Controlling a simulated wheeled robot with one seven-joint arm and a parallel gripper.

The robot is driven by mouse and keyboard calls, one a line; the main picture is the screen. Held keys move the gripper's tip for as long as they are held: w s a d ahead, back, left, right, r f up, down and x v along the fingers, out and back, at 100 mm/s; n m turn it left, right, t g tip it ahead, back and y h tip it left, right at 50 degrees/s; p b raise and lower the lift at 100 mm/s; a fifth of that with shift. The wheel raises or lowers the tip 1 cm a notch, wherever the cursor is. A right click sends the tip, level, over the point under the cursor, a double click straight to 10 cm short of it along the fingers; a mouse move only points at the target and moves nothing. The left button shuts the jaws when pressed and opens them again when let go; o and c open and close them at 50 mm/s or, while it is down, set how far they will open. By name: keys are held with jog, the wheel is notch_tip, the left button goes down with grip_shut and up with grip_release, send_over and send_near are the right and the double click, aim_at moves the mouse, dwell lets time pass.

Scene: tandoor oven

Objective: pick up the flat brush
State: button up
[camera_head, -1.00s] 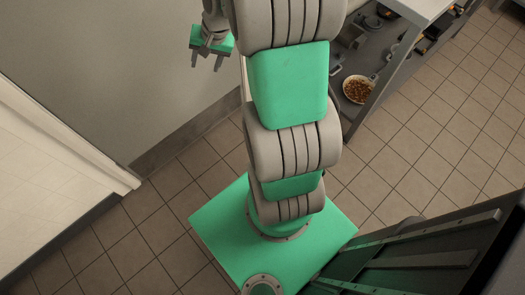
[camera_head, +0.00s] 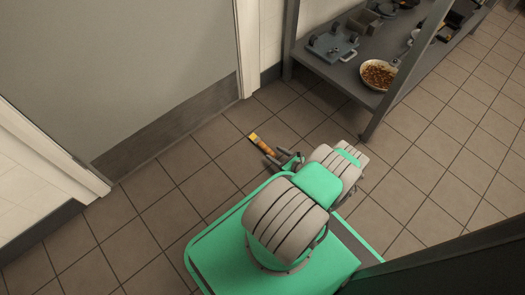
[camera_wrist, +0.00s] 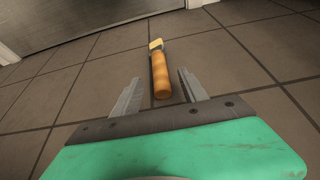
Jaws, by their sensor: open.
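The flat brush (camera_head: 261,143) lies on the tiled floor near the door, just beyond my gripper (camera_head: 277,161) in the head view. In the wrist view the brush (camera_wrist: 160,72) has a round orange-brown wooden handle pointing toward me and a pale yellow head at the far end. My gripper (camera_wrist: 157,95) is open and empty, low over the floor. The near end of the handle lies between the lines of the two fingers, close to the fingertips. I cannot tell exactly how high the fingers are above the floor.
A grey door (camera_head: 120,70) with a dark kick plate stands at the left. A metal shelf unit (camera_head: 345,81) with a pan of food (camera_head: 378,75) and other kitchen items stands at the upper right. A dark panel (camera_head: 470,262) fills the lower right corner. Floor around the brush is clear.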

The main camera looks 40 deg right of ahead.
aim_at(268, 149)
jog(key=b+x, duration=0.2)
jog(key=x, duration=0.4)
jog(key=shift+a, duration=0.1)
jog(key=shift+w, duration=0.3)
jog(key=shift+c, duration=0.4)
grip_shut()
dwell(0.5)
